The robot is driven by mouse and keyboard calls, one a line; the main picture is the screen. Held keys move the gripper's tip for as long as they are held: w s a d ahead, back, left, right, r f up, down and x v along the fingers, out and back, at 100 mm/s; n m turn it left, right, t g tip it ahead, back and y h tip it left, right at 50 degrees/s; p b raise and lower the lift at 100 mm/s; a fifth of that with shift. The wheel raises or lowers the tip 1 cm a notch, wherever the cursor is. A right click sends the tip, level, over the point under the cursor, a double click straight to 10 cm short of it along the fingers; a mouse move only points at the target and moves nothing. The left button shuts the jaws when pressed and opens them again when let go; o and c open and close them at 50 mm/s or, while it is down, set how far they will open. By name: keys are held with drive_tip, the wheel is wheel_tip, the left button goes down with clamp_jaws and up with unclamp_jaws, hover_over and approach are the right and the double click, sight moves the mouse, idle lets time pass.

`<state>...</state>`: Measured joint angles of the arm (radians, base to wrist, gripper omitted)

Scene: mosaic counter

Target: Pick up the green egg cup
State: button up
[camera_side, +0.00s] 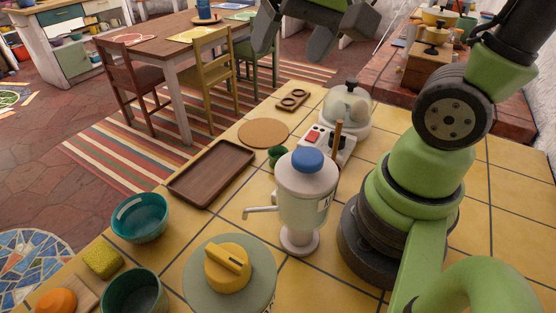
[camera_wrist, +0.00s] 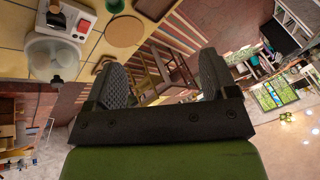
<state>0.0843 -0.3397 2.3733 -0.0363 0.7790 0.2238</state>
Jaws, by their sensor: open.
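The green egg cup (camera_side: 277,155) is small and dark green. It stands on the yellow tiled counter in the side view, between the round cork mat and the white device with a red switch, partly behind the blue-topped dispenser. A green shape at the top edge of the wrist view (camera_wrist: 115,6) appears to be the same cup, cut off by the frame. My gripper (camera_wrist: 163,62) is open and empty, its fingers wide apart. In the side view it hangs high at the top edge, well above and away from the cup, partly cut off.
The blue-topped dispenser (camera_side: 303,205) with a spout stands close in front of the cup. Nearby are the cork mat (camera_side: 263,133), a brown tray (camera_side: 212,170), the switch device (camera_side: 328,143) and a clear-domed cooker (camera_side: 346,108). A teal bowl (camera_side: 139,218) stands left.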

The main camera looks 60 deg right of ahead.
drive_tip(key=w+d+f+m+g, duration=0.35)
drive_tip(key=w+d+f, duration=0.2)
drive_tip(key=f, duration=0.45)
drive_tip(key=m+g, duration=0.2)
drive_tip(key=m, duration=0.1)
hover_over(278, 154)
drive_tip(key=a, duration=0.1)
drive_tip(key=shift+h, duration=0.4)
drive_tip(key=f, duration=0.8)
drive_tip(key=s+f, duration=0.1)
drive_tip(key=f, duration=0.3)
drive_tip(key=shift+a+f, duration=0.1)
drive_tip(key=shift+f, duration=0.1)
drive_tip(key=shift+w+f, duration=0.15)
drive_tip(key=shift+f, duration=2.85)
drive_tip(key=shift+c, duration=0.4)
drive_tip(key=c, duration=0.9)
drive_tip(key=shift+r, duration=0.1)
